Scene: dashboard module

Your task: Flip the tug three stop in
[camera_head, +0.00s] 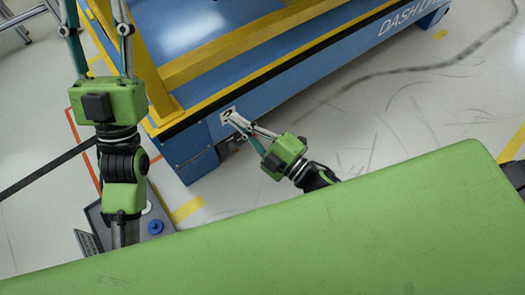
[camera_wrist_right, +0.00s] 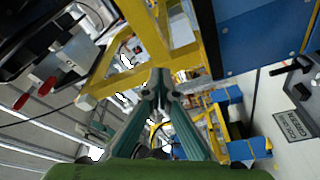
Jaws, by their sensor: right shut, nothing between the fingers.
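A small white plate with a dark mark (camera_head: 227,114) sits on the end of the blue and yellow cart (camera_head: 195,147). It may belong to the tug three stop, but I cannot tell which way anything on it is flipped. My right gripper (camera_head: 232,118) is shut and empty, its fingertips at or just in front of this plate and partly hiding it. In the right wrist view my right gripper's fingertips (camera_wrist_right: 160,80) meet in front of yellow bars. My left gripper (camera_head: 98,22) points up the picture with its fingers wide apart; its tips reach the top edge.
A yellow post and rail (camera_head: 215,60) rise above the cart. A grey box with a blue round knob (camera_head: 155,227) stands on the floor at lower left. In the right wrist view, red round parts (camera_wrist_right: 20,101) show at left.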

